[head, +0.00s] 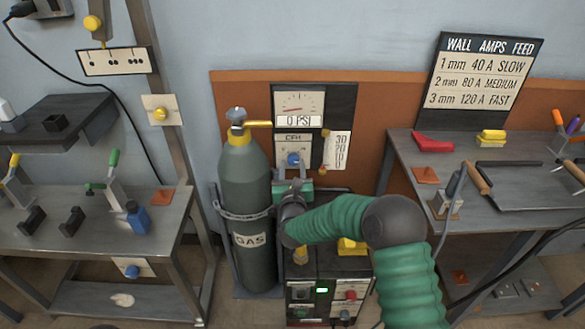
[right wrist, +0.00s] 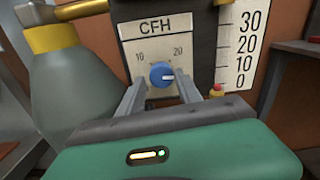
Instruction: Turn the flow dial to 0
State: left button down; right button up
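The flow dial is a round blue knob (right wrist: 162,75) with a white pointer mark, on a pale plate labelled CFH with 10 and 20 marked. In the head view the blue knob (head: 293,159) sits below the 0 PSI gauge (head: 298,104). My right gripper (right wrist: 158,88) is open, with one finger on each side of the knob. I cannot tell whether the fingers touch it. In the head view my right gripper (head: 292,176) reaches up to the panel from below. A vertical scale (right wrist: 242,45) reading 30, 20, 10, 0 has a red-topped yellow marker near 0. My left gripper is not in view.
A grey-green gas cylinder (head: 245,190) with a yellow neck stands chained just left of the panel. A welding machine (head: 330,270) stands below. Metal benches stand left (head: 90,215) and right (head: 408,155); a WALL AMPS FEED sign (head: 485,72) stands at the back right.

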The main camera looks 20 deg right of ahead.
jog(key=shift+d, duration=0.15)
grip_shut()
